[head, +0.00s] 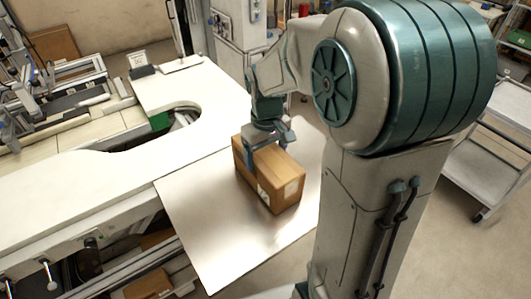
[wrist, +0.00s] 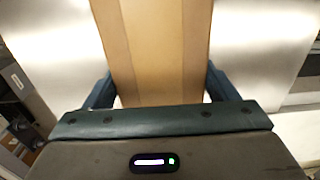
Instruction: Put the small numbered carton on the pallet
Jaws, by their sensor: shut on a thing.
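A brown cardboard carton (head: 262,185) with pale labels is on or just above the bare metal sheet (head: 205,210) at the front of the white table. I cannot tell whether it touches the sheet, and no number is readable. My gripper (head: 270,147) reaches down over the carton's top and is shut on it. In the wrist view the carton (wrist: 155,50) fills the space between the two blue fingers of my gripper (wrist: 160,90), with a lighter tape strip along it. I cannot make out a pallet in either view.
The white table (head: 80,180) with a curved cut-out lies to the left. Machinery (head: 60,90) stands behind it at the far left. Another brown box (head: 148,285) sits below the table. A grey trolley (head: 490,150) stands at the right. The sheet is clear around the carton.

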